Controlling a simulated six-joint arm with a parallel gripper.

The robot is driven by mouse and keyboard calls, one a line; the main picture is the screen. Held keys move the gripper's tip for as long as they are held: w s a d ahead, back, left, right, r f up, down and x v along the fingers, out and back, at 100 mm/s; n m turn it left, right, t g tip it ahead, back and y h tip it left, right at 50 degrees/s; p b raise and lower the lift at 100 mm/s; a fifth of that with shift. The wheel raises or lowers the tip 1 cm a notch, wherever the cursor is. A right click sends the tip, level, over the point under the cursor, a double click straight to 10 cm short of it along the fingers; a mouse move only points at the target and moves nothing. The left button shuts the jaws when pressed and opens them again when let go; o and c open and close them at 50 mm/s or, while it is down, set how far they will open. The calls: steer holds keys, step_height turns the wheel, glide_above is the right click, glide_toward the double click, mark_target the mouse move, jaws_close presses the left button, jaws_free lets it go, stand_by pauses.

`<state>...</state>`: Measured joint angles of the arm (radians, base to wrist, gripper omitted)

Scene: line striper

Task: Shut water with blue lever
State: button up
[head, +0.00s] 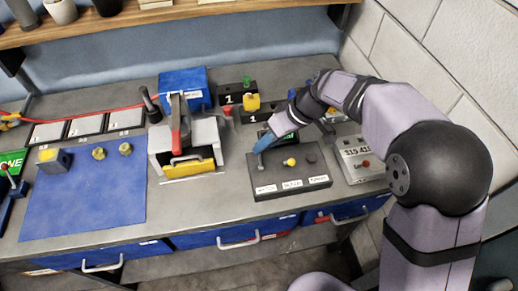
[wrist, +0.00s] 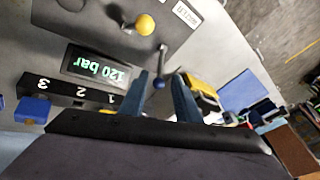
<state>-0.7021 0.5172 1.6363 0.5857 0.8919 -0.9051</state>
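A dark panel (head: 307,183) with white labels along its front edge lies on the bench. The blue lever (wrist: 160,83) shows in the wrist view as a thin dark rod with a blue ball end, tilted out from the panel (wrist: 170,12). My gripper (wrist: 160,84) has its two dark blue fingers apart, one on each side of the ball; I cannot tell whether they touch it. In the head view my gripper (head: 265,142) is over the panel's left part and hides the blue lever. A yellow-knobbed lever (head: 291,161) stands beside it.
A display (wrist: 98,67) reading 120 bar and a numbered dark block (wrist: 75,92) are close to my gripper. A grey machine with a yellow front (head: 190,165) stands left of the panel. A box with a red button (head: 361,160) stands right. The blue mat (head: 85,200) is mostly clear.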

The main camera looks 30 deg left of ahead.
mark_target(260, 156)
steer(key=shift+p+x, duration=0.75)
steer(key=shift+x, duration=1.85)
jaws_close()
